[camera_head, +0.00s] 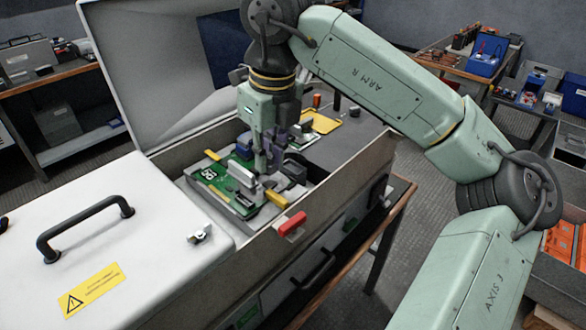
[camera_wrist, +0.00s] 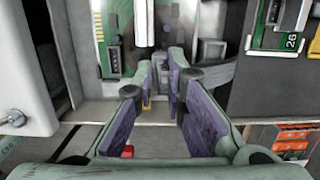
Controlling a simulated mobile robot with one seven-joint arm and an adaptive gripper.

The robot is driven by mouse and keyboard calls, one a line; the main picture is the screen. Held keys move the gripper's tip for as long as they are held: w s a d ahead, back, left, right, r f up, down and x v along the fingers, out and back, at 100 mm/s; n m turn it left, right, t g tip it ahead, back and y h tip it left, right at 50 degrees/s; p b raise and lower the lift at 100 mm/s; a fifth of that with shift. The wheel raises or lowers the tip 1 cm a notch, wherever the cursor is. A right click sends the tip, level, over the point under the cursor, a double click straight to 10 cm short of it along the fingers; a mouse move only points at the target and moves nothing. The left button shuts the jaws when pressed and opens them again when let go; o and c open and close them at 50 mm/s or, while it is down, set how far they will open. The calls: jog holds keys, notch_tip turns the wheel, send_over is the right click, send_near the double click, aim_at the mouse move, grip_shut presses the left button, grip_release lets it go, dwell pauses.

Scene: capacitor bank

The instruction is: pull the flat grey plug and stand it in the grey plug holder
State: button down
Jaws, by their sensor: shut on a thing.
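My gripper (camera_head: 266,158) points down into the open bay of the cabinet, over the green circuit board (camera_head: 208,178). In the wrist view its purple-padded fingers (camera_wrist: 161,72) are closed on a small grey piece, which I take to be the flat grey plug (camera_wrist: 163,82). The fingers hide most of it. A flat grey ribbon (camera_wrist: 213,75) runs off to the right beside the fingertips. I cannot tell whether the plug is still seated. I cannot make out the grey plug holder for certain in either view.
A pale block (camera_head: 241,175) stands on the board close to my gripper. A red latch handle (camera_head: 292,225) sits on the cabinet's front edge. The raised lid (camera_head: 140,75) stands behind, and a white cover with a black handle (camera_head: 85,222) lies at left. A yellow tray (camera_head: 322,122) is behind right.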

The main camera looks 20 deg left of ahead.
send_over(292, 169)
jog(key=shift+s+d, duration=0.1)
jog(key=shift+d, duration=0.15)
dwell(0.9)
jog(key=shift+f, duration=0.2)
jog(key=shift+f+b, duration=0.65)
jog(key=shift+f, duration=0.1)
jog(key=shift+f+b, duration=0.65)
jog(key=shift+f, duration=0.25)
dwell(0.8)
jog(key=c, duration=1.6)
grip_release()
jog(key=shift+o, duration=0.2)
notch_tip(292, 169, up, 12)
jog(key=d, duration=0.1)
jog(key=shift+s+d, duration=0.3)
jog(key=shift+f, duration=0.1)
